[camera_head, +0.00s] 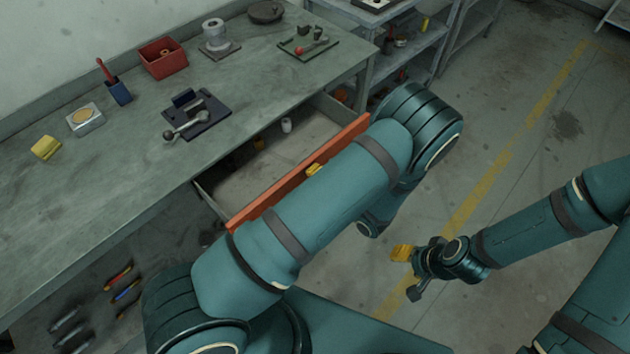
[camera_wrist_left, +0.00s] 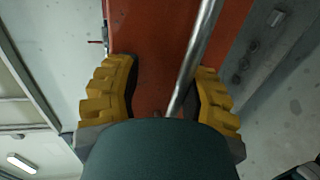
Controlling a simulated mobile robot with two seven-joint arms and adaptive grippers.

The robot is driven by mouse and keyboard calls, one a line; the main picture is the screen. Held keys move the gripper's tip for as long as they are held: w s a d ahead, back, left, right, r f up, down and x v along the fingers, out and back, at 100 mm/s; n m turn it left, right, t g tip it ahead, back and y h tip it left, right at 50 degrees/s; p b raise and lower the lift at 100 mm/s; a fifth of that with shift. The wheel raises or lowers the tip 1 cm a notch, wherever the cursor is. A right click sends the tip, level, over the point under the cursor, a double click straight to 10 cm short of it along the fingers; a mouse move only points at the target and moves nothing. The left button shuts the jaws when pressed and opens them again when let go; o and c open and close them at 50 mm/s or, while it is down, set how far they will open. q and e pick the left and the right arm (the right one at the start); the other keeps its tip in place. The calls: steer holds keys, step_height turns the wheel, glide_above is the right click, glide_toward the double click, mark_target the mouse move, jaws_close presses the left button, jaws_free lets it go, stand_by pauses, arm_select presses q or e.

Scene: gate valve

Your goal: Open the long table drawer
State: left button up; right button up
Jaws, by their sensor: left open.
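The long table drawer stands pulled out from the workbench, with its orange-red front (camera_head: 270,195) away from the bench and its inside showing. My left arm crosses in front of it and hides its handle in the head view. Only a yellow finger part of my left gripper (camera_head: 314,169) shows there, at the front's top edge. In the left wrist view my left gripper (camera_wrist_left: 162,90) is open, with the silver bar handle (camera_wrist_left: 197,55) between its yellow fingers, nearer the right one. The orange front (camera_wrist_left: 150,60) lies behind. My right gripper (camera_head: 404,262) hangs over the floor, away from the drawer; its jaw state is unclear.
The workbench (camera_head: 90,195) carries a red bin (camera_head: 163,58), a blue cup (camera_head: 118,92), a yellow block (camera_head: 46,147) and a dark fixture (camera_head: 197,115). A small white object (camera_head: 286,125) lies in the drawer. Shelves (camera_head: 410,45) stand behind. The floor at right is clear.

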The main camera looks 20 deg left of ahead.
mark_target(314, 160)
arm_select(q)
steer(key=o, duration=0.5)
steer(key=r, duration=0.5)
steer(key=shift+w+a, duration=0.1)
steer(key=shift+w, duration=0.1)
steer(key=r, duration=0.2)
steer(key=shift+s+r, duration=0.3)
steer(key=c, duration=0.5)
steer(key=shift+r, duration=0.5)
steer(key=shift+w+f, duration=0.1)
steer(key=shift+f, duration=0.05)
